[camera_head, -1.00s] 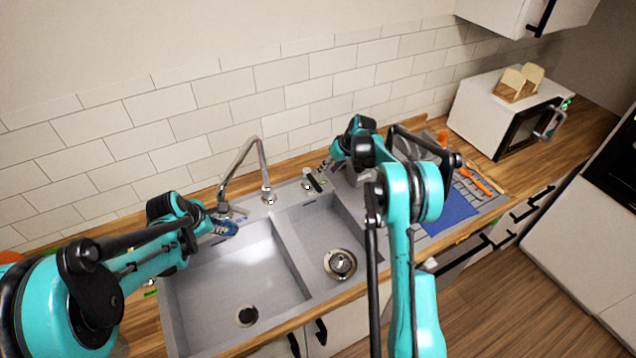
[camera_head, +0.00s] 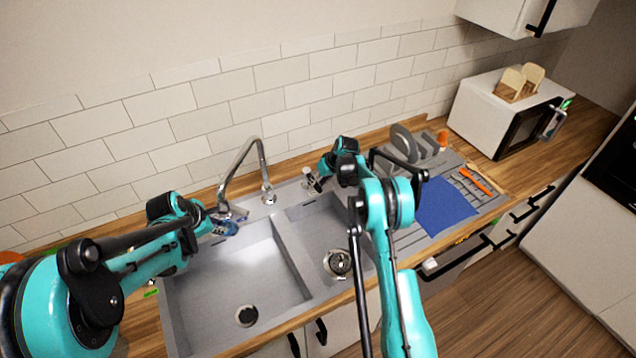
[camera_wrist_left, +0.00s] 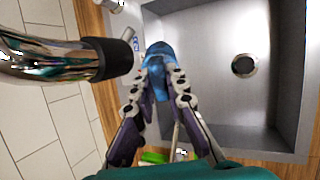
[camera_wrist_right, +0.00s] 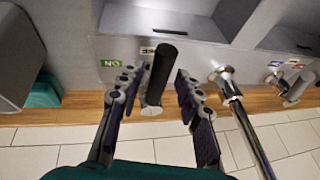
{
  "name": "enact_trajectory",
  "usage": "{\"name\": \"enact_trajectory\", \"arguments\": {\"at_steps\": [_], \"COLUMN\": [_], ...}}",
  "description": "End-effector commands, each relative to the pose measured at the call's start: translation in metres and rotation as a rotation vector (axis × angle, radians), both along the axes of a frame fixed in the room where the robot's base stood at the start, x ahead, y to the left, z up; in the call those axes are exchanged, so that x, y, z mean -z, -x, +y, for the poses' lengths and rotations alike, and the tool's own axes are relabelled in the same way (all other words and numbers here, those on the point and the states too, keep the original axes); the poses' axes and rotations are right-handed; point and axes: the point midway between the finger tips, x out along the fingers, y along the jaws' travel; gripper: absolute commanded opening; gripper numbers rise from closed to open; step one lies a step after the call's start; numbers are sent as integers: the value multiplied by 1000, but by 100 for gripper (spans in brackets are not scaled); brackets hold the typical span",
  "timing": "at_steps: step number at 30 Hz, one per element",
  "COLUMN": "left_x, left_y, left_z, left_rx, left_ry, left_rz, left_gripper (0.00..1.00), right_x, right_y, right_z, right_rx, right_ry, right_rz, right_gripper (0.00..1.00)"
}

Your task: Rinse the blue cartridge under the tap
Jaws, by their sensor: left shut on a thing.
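The blue cartridge (camera_wrist_left: 158,58) is between the fingers of my left gripper (camera_wrist_left: 160,75), which is shut on it. In the left wrist view it sits beside the dark nozzle of the tap (camera_wrist_left: 115,58). In the head view the cartridge (camera_head: 228,228) is just under the end of the curved tap (camera_head: 240,160), above the left sink basin (camera_head: 235,275). No water stream can be made out. My right gripper (camera_wrist_right: 155,80) is open, with its fingers on either side of a black lever (camera_wrist_right: 166,62) on a metal base behind the sink. Whether they touch it is unclear.
The smaller right basin (camera_head: 325,235) lies under my right arm. A drainboard at the right holds a blue cloth (camera_head: 445,206) and a grey rack (camera_head: 415,150). A microwave (camera_head: 500,115) stands further right. The tiled wall is close behind the tap.

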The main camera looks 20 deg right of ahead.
Motion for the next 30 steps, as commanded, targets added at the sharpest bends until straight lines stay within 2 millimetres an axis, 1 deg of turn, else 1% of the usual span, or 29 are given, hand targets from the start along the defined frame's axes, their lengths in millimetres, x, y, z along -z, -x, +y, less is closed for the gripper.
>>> {"name": "enact_trajectory", "arguments": {"at_steps": [1,3,10,15,19,28,29,30], "left_x": [0,0,0,0,0,0,0,0], "left_y": [0,0,0,0,0,0,0,0], "left_z": [0,0,0,0,0,0,0,0], "left_rx": [0,0,0,0,0,0,0,0], "left_ry": [0,0,0,0,0,0,0,0], "left_rz": [0,0,0,0,0,0,0,0], "left_gripper": [0,0,0,0,0,0,0,0], "right_x": [0,0,0,0,0,0,0,0], "right_y": [0,0,-1,-6,-8,-8,-8,-8], "right_z": [0,0,-3,-14,-19,-19,-19,-19], "right_rx": [0,0,-18,-149,-221,-233,-233,-233], "right_ry": [0,0,0,0,1,0,0,0], "right_rz": [0,0,1,1,1,-1,-1,-1], "right_gripper": [16,0,0,0,0,0,27,37]}}
